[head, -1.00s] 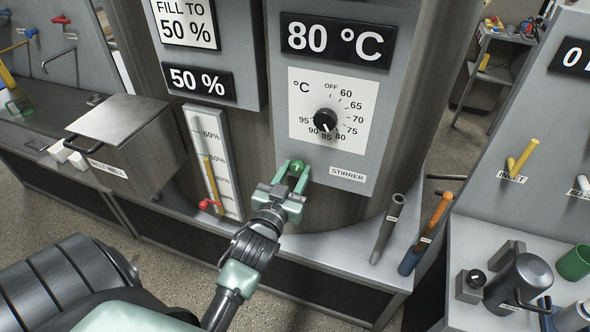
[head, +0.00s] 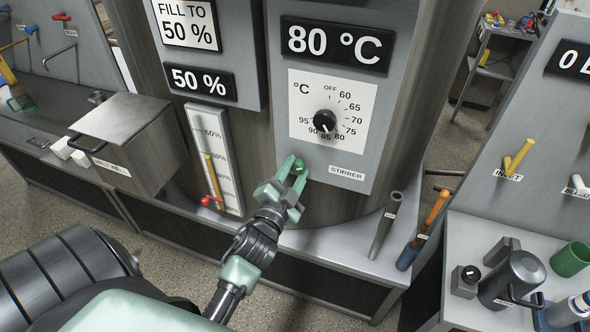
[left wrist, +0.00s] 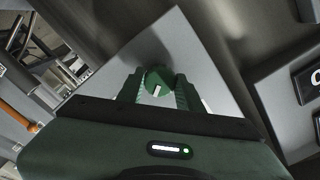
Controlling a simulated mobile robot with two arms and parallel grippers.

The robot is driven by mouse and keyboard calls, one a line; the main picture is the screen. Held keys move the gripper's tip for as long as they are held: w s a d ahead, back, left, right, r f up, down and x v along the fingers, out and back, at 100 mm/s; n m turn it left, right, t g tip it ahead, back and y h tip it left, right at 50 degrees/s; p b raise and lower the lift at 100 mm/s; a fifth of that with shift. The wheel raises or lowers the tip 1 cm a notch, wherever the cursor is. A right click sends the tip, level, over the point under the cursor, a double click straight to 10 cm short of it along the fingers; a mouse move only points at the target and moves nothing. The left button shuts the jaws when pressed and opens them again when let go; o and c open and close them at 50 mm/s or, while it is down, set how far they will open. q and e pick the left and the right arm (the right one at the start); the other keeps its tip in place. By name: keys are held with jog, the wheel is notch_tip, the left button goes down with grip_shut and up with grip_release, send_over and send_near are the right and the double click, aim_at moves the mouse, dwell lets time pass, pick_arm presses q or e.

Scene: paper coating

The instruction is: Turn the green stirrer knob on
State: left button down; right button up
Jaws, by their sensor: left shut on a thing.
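The green stirrer knob (head: 298,166) sits on the grey panel, left of the STIRRER label (head: 347,173). My left gripper (head: 293,170) has its green fingers around the knob and is shut on it. In the left wrist view the knob (left wrist: 158,80) lies between the two fingertips (left wrist: 157,88), and a white mark on its face is tilted. In the head view the fingers hide part of the knob. My right gripper is not in view.
Above the knob are a black temperature dial (head: 325,122) and an 80 °C display (head: 335,44). A level gauge with a red valve (head: 211,201) stands left of my left gripper. A grey tube (head: 385,226) and an orange-handled tool (head: 424,230) stand to the right.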

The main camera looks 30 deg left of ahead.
pick_arm(q)
jog(key=shift+m, duration=0.3)
jog(key=c, duration=0.9)
grip_release()
jog(key=shift+c, duration=0.2)
jog(key=shift+s+d+f, duration=0.15)
jog(key=shift+s, duration=0.35)
jog(key=b+v, duration=0.2)
jog(key=v, duration=0.4)
jog(key=shift+s, duration=0.35)
